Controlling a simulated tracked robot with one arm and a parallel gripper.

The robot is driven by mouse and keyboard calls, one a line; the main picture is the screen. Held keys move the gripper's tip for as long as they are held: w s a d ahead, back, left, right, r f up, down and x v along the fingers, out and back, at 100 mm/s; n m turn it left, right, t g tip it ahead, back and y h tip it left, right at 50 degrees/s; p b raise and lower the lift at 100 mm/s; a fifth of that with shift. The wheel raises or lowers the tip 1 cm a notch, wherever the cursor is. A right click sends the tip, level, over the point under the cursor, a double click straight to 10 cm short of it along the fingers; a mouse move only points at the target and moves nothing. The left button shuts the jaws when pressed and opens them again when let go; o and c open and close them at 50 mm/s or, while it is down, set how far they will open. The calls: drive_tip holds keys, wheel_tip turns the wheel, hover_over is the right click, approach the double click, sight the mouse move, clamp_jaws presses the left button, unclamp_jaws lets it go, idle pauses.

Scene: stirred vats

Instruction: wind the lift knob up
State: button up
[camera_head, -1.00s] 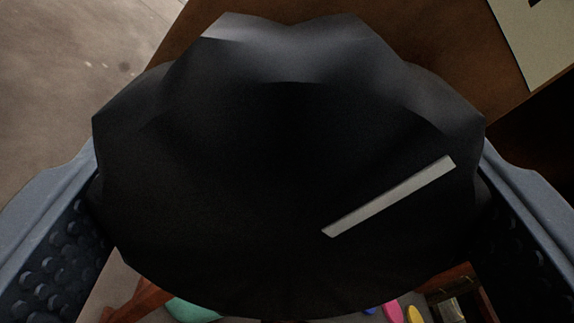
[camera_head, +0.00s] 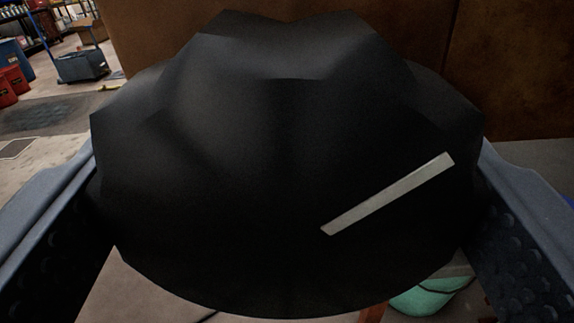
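The lift knob (camera_head: 250,190) is a large black lobed knob with a pale straight marker line on its face, slanting up to the right. It fills the middle of the head camera view. My gripper (camera_head: 286,185) has one grey-blue finger on each side of the knob, with studded inner pads. Both fingers meet the knob's edges, so it is shut on the knob. The knob hides its own mount and the surface directly behind it.
A brown panel (camera_head: 420,45) with a vertical seam stands behind the knob. A green bucket (camera_head: 425,298) shows below right. At upper left is open floor with a blue cart (camera_head: 82,66), red containers (camera_head: 12,80) and shelving.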

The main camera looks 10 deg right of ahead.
drive_tip(key=m, duration=0.4)
drive_tip(key=shift+f+m, duration=0.25)
drive_tip(key=shift+m, duration=0.05)
drive_tip(key=m+b, duration=0.2)
drive_tip(key=m, duration=0.3)
drive_tip(key=shift+d+f+b, duration=0.1)
drive_tip(key=shift+f+b, duration=0.05)
drive_tip(key=shift+b, duration=0.2)
drive_tip(key=m+b, duration=0.2)
drive_tip(key=m, duration=0.2)
drive_tip(key=shift+f+b, duration=0.15)
drive_tip(key=shift+b, duration=0.15)
drive_tip(key=m+b, duration=0.2)
drive_tip(key=shift+m, duration=0.4)
drive_tip(key=m+b, duration=0.2)
drive_tip(key=shift+m, duration=0.4)
drive_tip(key=m+b, duration=0.1)
drive_tip(key=m, duration=0.1)
drive_tip(key=shift+f+m, duration=0.1)
drive_tip(key=shift+m, duration=0.2)
drive_tip(key=m, duration=0.6)
drive_tip(key=shift+f, duration=0.1)
drive_tip(key=m, duration=0.5)
drive_tip(key=shift+m, duration=0.4)
drive_tip(key=m, duration=0.6)
drive_tip(key=shift+a, duration=0.3)
drive_tip(key=m, duration=0.5)
drive_tip(key=shift+a+r+m, duration=0.1)
drive_tip(key=shift+r+m, duration=0.15)
drive_tip(key=shift+m, duration=0.05)
